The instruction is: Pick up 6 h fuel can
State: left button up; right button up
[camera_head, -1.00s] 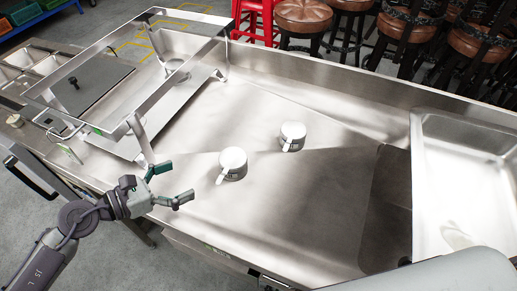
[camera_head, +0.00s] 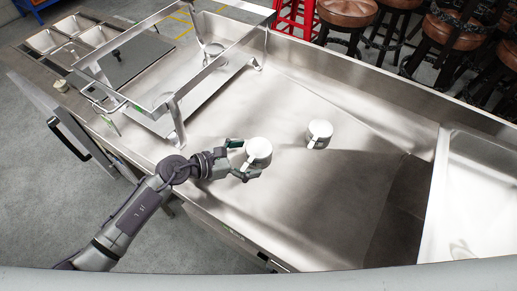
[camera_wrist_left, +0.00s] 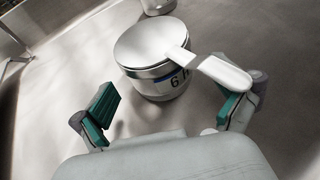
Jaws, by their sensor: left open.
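A small metal can with a white lid (camera_head: 258,151) stands upright on the steel counter. In the left wrist view this can (camera_wrist_left: 160,85) shows a blue band and a "6" on its side, and a white tab sticks out from its lid. My left gripper (camera_head: 240,160) is open, with its green-padded fingers at either side of the near part of the can. In the left wrist view the gripper (camera_wrist_left: 168,110) has nothing clasped, and the tab reaches toward its right finger. A second similar can (camera_head: 319,134) stands farther right and back. My right gripper is not seen.
A steel rack (camera_head: 175,105) stands at the counter's left. A sink basin (camera_head: 480,190) lies at the right, beside a dark panel (camera_head: 400,210). The steel counter (camera_head: 310,195) is bare around the cans. Stools (camera_head: 345,12) stand behind.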

pick_arm(q)
jog(key=shift+x, duration=1.05)
jog(key=shift+d, duration=0.1)
jog(key=shift+c, duration=1.6)
jog(key=c, duration=1)
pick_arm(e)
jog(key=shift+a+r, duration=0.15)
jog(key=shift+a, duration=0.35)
